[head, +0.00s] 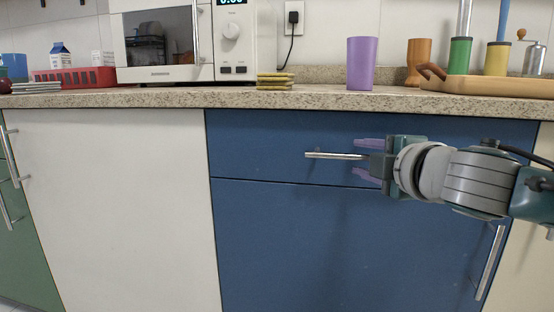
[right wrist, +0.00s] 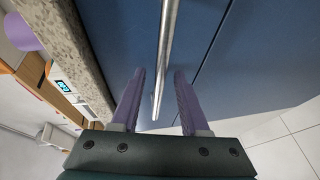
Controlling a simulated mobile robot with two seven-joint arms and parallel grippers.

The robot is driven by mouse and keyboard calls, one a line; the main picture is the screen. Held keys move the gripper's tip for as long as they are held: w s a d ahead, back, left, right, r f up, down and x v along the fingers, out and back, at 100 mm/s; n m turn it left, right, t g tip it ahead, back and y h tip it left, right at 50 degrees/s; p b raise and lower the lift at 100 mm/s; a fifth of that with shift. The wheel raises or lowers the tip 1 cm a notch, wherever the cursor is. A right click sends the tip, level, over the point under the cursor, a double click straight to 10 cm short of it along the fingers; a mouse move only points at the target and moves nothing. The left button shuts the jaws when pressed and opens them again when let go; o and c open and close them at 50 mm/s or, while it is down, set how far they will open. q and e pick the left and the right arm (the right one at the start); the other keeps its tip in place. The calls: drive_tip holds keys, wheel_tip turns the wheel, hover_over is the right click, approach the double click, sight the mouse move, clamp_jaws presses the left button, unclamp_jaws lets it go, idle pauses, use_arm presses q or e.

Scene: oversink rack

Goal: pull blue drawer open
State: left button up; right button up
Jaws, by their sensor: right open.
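The blue drawer (head: 260,143) is shut under the counter, above a taller blue door. Its silver bar handle (head: 330,156) is horizontal. My right gripper (head: 368,159) is open in front of the drawer at the handle's right end. In the right wrist view the drawer handle (right wrist: 166,50) runs between the two purple fingers of my right gripper (right wrist: 157,98), with a gap visible on each side. Whether the handle lies fully within the depth of the fingers is hard to tell. My left gripper is not in view.
The granite counter edge (head: 160,101) runs above the drawer. On it stand a microwave (head: 165,45), a purple cup (head: 361,63), yellow-green sponges (head: 275,81) and a wooden tray (head: 490,87). The blue door below (head: 340,250) has a vertical handle (head: 490,262) at its right.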

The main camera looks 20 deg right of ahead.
drive_tip(key=shift+w, duration=0.1)
clamp_jaws()
idle(0.3)
idle(1.1)
